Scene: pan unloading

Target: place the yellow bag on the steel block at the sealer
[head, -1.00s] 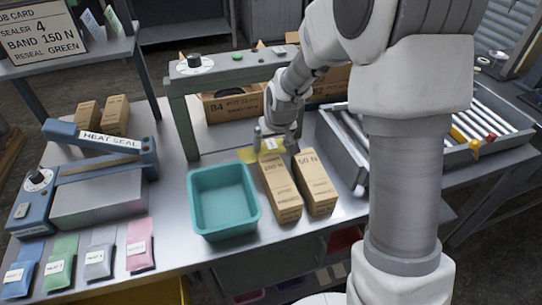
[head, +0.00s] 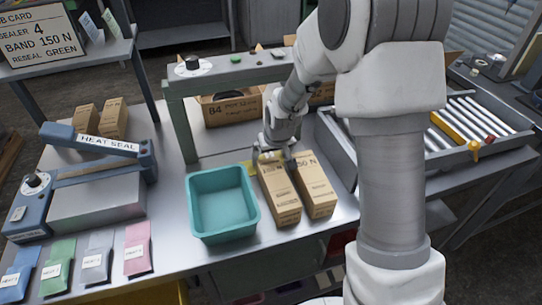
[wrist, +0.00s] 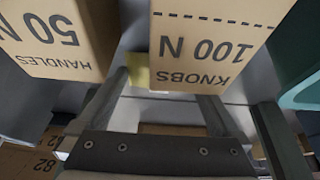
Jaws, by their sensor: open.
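The yellow bag shows only in part. In the wrist view a yellow patch of it (wrist: 138,76) lies on the table just beyond the gap between two cartons. In the head view a sliver of it (head: 254,160) shows behind the cartons, mostly hidden by my gripper. My gripper (head: 276,156) is open, low over the bag at the far end of the cartons. Its spread fingers (wrist: 160,100) show in the wrist view with nothing between them. The steel block (head: 97,202) sits bare in front of the blue heat sealer (head: 105,145) at the left.
The 100 N carton (head: 279,195) and 50 N carton (head: 316,185) stand close to my gripper. A teal bin (head: 222,232) stands between them and the sealer. A green-grey gantry (head: 225,76) spans behind. Several coloured bags lie at the front left. A roller tray (head: 350,150) is at right.

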